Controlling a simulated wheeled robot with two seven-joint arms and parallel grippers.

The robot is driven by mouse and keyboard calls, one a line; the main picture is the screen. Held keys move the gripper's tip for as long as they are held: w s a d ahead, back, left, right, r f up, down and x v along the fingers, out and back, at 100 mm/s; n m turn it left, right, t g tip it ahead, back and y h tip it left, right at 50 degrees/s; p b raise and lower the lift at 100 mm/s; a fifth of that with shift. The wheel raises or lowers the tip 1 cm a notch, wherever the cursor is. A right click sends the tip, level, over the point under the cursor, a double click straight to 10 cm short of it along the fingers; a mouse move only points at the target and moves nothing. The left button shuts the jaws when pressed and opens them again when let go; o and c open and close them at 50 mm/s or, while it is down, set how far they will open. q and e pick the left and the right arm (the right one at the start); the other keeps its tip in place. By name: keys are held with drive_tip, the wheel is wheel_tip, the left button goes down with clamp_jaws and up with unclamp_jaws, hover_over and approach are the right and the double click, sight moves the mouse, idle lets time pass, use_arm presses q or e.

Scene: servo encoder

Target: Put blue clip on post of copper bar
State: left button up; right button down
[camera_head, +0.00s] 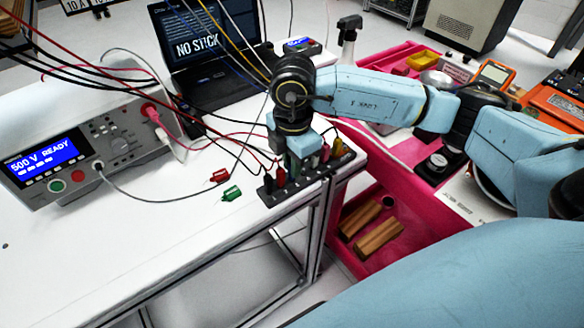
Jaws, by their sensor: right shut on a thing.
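My right gripper (296,160) points down over the black rack (312,187) at the table's front right corner. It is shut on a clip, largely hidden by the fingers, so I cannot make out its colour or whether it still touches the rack. Black, red, green and yellow clips stand in the rack, with the yellow clip (338,147) at its right end. No blue clip can be made out clearly. I cannot identify the copper bar or its post. My left gripper is not in view.
A red clip (219,175) and a green clip (232,193) lie on the white table (130,245). A tester (95,140) reading "500 V READY" and a laptop (205,45) stand behind, with cables hanging around my gripper. A pink cart (395,260) holds brown blocks (379,238).

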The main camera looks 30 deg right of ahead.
drive_tip(key=shift+r, duration=0.15)
idle(0.3)
drive_tip(key=shift+r+p, duration=2.05)
drive_tip(key=shift+r, duration=0.4)
